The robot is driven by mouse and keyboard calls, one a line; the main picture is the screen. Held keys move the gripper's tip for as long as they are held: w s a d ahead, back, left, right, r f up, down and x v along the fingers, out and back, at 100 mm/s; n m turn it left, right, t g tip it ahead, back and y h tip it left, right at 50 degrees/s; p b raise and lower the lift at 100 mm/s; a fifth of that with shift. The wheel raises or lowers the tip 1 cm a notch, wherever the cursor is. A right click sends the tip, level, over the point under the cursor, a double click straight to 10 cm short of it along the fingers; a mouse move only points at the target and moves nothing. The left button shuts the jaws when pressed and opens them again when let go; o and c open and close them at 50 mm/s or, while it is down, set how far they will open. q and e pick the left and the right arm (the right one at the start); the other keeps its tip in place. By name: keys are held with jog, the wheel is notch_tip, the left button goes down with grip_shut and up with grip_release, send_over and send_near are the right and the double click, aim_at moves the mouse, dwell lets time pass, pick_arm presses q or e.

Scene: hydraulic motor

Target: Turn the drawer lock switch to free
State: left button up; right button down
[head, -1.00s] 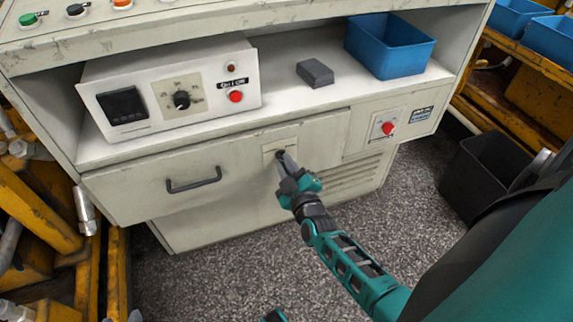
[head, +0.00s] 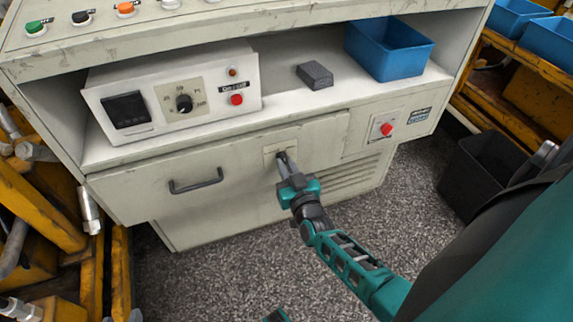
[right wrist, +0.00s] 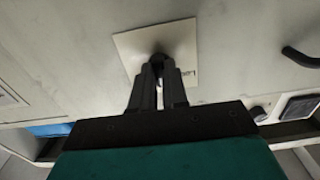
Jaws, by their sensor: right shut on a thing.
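The drawer lock switch is a small dark knob (right wrist: 160,58) on a pale square plate (right wrist: 183,40) in the right wrist view. The plate (head: 270,150) also shows on the drawer front (head: 235,162) in the head view, right of the dark handle (head: 196,181). My right gripper (head: 285,160) reaches up to the plate. Its fingers (right wrist: 159,70) are shut on the switch knob and hide most of it, so its setting cannot be read. The drawer looks closed. My left gripper is not clearly in view.
Above the drawer, a shelf holds a control box (head: 170,95), a dark grey block (head: 315,75) and a blue bin (head: 390,48). A red switch (head: 386,129) sits on the cabinet at right. A black bin (head: 480,170) stands on the floor at right.

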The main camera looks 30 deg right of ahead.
jog(key=m, duration=0.8)
jog(key=shift+m, duration=0.6)
jog(key=c, duration=1.1)
grip_release()
jog(key=shift+c, duration=0.2)
jog(key=shift+s, duration=0.1)
jog(key=p+v, duration=0.2)
jog(key=v, duration=1)
jog(key=shift+s, duration=0.35)
